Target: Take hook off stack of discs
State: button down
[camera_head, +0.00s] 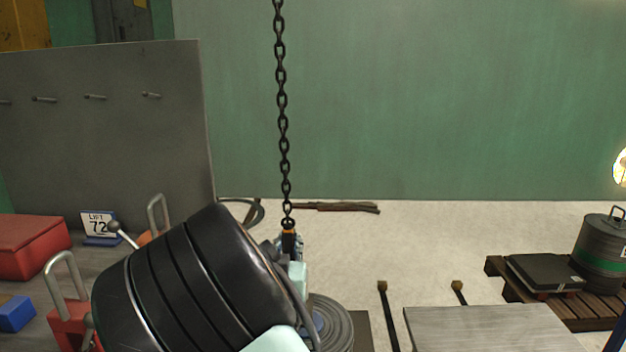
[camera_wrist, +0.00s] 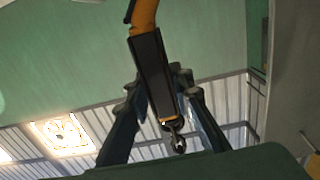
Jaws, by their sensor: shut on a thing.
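The hook (camera_head: 289,241) hangs on a dark chain (camera_head: 282,110), its black body banded orange at the top. In the wrist view, the black hook body (camera_wrist: 150,72) stands between the fingers, with an orange part above and a small metal end below. My gripper (camera_wrist: 160,88) is shut on this body; it also shows in the head view (camera_head: 291,246), partly behind my arm. The stack of discs (camera_head: 334,322) is grey and round, low behind my arm. My arm hides its left side and where the hook's lower end is relative to it.
A grey table (camera_head: 485,328) stands at front right, and a pallet (camera_head: 505,278) with a black flat box and a dark drum (camera_head: 603,255) behind it. At left are a pegboard panel (camera_head: 100,140), a red box (camera_head: 30,245) and a "LIFT 72" sign (camera_head: 98,225). Open floor lies between.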

jog(key=shift+w+a+r, duration=0.1)
jog(key=shift+a+r, duration=0.05)
jog(key=shift+a, duration=1.1)
jog(key=shift+w+a+r, duration=0.1)
jog(key=shift+a+r, duration=0.05)
jog(key=shift+a, duration=1.1)
